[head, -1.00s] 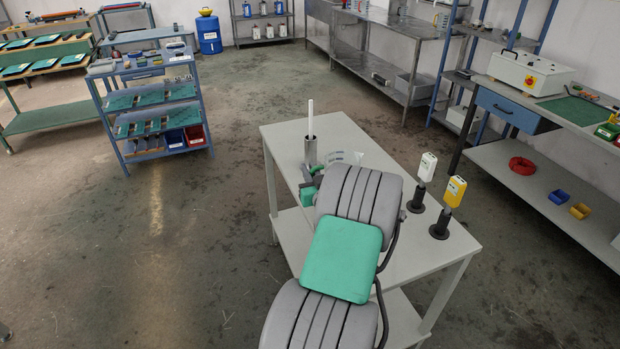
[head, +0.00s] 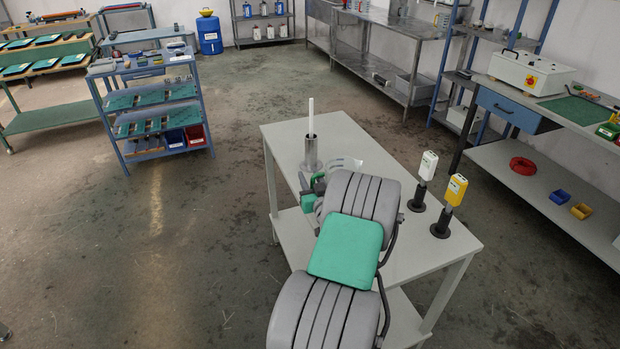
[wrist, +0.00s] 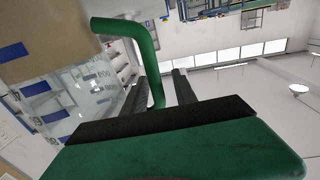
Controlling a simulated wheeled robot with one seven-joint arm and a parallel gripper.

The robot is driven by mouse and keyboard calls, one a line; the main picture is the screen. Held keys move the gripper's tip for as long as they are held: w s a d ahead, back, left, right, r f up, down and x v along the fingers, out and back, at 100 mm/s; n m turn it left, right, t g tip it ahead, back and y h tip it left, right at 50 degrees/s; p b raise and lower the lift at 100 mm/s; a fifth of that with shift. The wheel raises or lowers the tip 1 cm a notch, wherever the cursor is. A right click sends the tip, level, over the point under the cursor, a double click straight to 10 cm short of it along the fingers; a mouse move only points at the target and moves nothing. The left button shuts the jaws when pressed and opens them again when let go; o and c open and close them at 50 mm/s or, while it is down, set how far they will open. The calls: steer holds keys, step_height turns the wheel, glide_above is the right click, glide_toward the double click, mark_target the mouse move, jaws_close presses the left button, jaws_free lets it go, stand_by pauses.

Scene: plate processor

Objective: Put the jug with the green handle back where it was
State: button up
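The jug (head: 346,163) is clear, with a green handle. In the head view only part of it shows above the table, behind my arm's grey cover. In the wrist view its green handle (wrist: 153,62) curves down between the two dark fingers of my gripper (wrist: 163,85). A gap shows between the handle and the right finger, so the fingers look open around it. The clear jug body (wrist: 88,92), with blue marks, is to the left. In the head view my gripper (head: 312,190) is mostly hidden by the arm. The jug's base is hidden.
A metal cylinder with a white rod (head: 311,140) stands close behind the jug on the white table (head: 285,135). A white-topped handheld device (head: 428,165) and a yellow one (head: 455,190) stand on black bases at the right. The table's back right is clear.

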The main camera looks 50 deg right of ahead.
steer(key=shift+p, duration=0.6)
steer(key=b+v, duration=0.1)
steer(key=v, duration=0.3)
steer(key=b+v, duration=0.2)
steer(key=v, duration=0.1)
steer(key=shift+s+a+f, duration=0.2)
steer(key=shift+s+a, duration=0.05)
steer(key=shift+a, duration=0.1)
steer(key=w+a+f+n+g+y, duration=0.15)
steer(key=w+a+n+y, duration=0.4)
steer(key=a, duration=1.05)
steer(key=w+a+n+g+y, duration=0.3)
steer(key=w+a+y, duration=0.45)
steer(key=a, duration=0.75)
steer(key=s+a+r+m+g+h, duration=0.1)
steer(key=s+a+g, duration=0.6)
steer(key=s+a, duration=0.7)
steer(key=s+r+h, duration=0.1)
steer(key=s, duration=0.2)
steer(key=shift+r+h, duration=0.3)
